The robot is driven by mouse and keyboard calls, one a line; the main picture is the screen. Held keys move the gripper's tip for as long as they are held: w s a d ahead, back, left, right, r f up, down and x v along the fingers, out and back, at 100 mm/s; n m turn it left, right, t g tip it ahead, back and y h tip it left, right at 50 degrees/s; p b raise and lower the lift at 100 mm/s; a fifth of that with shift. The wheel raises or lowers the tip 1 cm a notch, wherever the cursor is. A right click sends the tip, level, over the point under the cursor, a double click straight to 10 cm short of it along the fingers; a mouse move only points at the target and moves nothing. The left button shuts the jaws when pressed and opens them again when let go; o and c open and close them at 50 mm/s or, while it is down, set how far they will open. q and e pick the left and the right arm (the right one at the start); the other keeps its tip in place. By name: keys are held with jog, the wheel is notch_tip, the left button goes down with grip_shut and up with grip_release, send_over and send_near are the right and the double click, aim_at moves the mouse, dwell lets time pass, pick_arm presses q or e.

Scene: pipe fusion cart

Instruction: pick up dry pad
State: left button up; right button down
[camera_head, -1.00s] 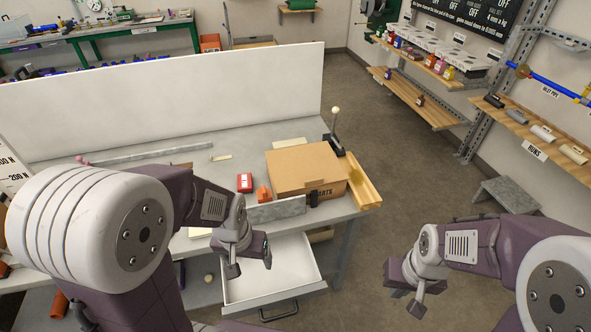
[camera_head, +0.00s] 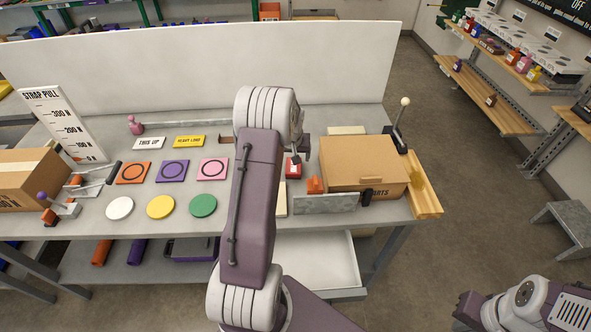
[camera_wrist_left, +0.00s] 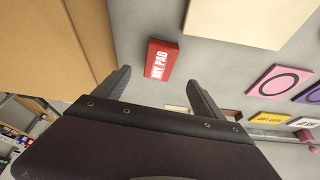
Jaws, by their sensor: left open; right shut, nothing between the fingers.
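The dry pad is a small red block with white lettering (camera_head: 293,169). It lies on the grey table, left of the cardboard box and behind an orange piece. In the left wrist view the dry pad (camera_wrist_left: 162,59) lies ahead of the fingers, between their lines. My left gripper (camera_wrist_left: 160,84) is open and empty, with the pad beyond its fingertips. In the head view my left arm hides most of that gripper. My right gripper (camera_head: 465,312) is shut and empty at the lower right, away from the table.
A cardboard box (camera_head: 365,163) stands right of the pad. An orange piece (camera_head: 315,185) and a grey metal bar (camera_head: 325,204) are in front. Coloured discs and square tiles lie to the left. An open white drawer (camera_head: 330,262) juts out below the tabletop.

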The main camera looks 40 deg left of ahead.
aim_at(293, 167)
pick_arm(q)
jog(key=shift+a+f, duration=0.1)
jog(key=shift+a, duration=0.2)
jog(key=shift+f, duration=0.15)
jog(key=p+x, duration=0.1)
jog(key=x, duration=0.2)
jog(key=shift+w+d, duration=0.1)
jog(key=shift+w+f, duration=0.1)
jog(key=shift+f, duration=0.1)
jog(key=shift+w+f, duration=0.1)
jog(key=shift+f, duration=0.25)
jog(key=p+x, duration=0.1)
jog(key=x, duration=0.2)
jog(key=shift+w+f, duration=0.1)
jog(key=shift+f, duration=0.3)
jog(key=shift+w+f, duration=0.15)
jog(key=shift+f, duration=0.15)
jog(key=shift+r, duration=0.1)
jog(key=c, duration=1.5)
